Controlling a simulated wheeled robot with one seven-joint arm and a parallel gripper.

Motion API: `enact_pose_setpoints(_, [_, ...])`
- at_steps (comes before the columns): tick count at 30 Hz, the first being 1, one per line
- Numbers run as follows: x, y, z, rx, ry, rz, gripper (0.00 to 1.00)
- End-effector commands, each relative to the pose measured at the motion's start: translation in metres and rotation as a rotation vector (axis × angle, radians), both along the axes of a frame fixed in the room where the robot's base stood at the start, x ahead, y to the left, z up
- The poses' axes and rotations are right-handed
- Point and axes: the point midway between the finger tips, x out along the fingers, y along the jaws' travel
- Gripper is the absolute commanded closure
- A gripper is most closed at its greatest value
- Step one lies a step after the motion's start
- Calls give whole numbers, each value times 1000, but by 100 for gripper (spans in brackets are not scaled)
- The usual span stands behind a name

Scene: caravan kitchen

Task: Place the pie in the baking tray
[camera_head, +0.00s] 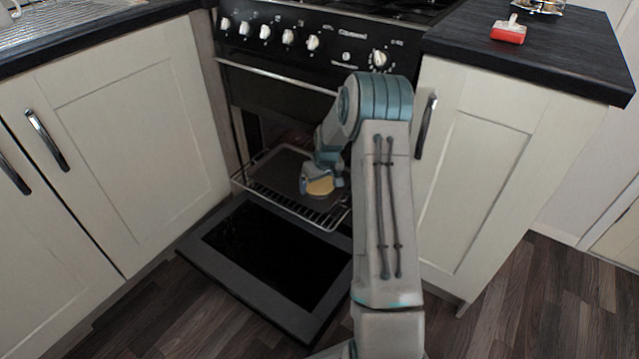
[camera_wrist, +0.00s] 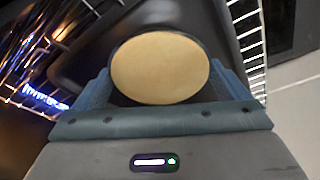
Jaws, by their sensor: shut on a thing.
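The pie (camera_head: 320,187) is round with a pale yellow top and sits between the fingers of my gripper (camera_head: 322,180). In the wrist view the pie (camera_wrist: 160,67) fills the space between the two blue fingers of my gripper (camera_wrist: 160,85), which are shut on it. The dark baking tray (camera_head: 268,172) lies on a wire rack pulled out of the oven. The pie is over the right part of the tray. The tray also shows in the wrist view (camera_wrist: 85,62) under and around the pie. I cannot tell whether the pie touches the tray.
The oven door (camera_head: 270,255) is folded down below the wire rack (camera_head: 325,218). Cream cupboards stand on both sides of the oven. A red-and-white object (camera_head: 508,32) lies on the right counter. The left part of the tray is clear.

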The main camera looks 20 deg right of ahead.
Motion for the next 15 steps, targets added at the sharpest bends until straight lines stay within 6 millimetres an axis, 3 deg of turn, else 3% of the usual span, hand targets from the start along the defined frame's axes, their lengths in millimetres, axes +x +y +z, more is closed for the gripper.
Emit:
enact_pose_setpoints(6, [0, 0, -4, 0, 0, -1, 35])
enact_pose_setpoints(7, [0, 0, -4, 0, 0, -1, 0])
enact_pose_setpoints(15, [0, 0, -1, 0, 0, -1, 0])
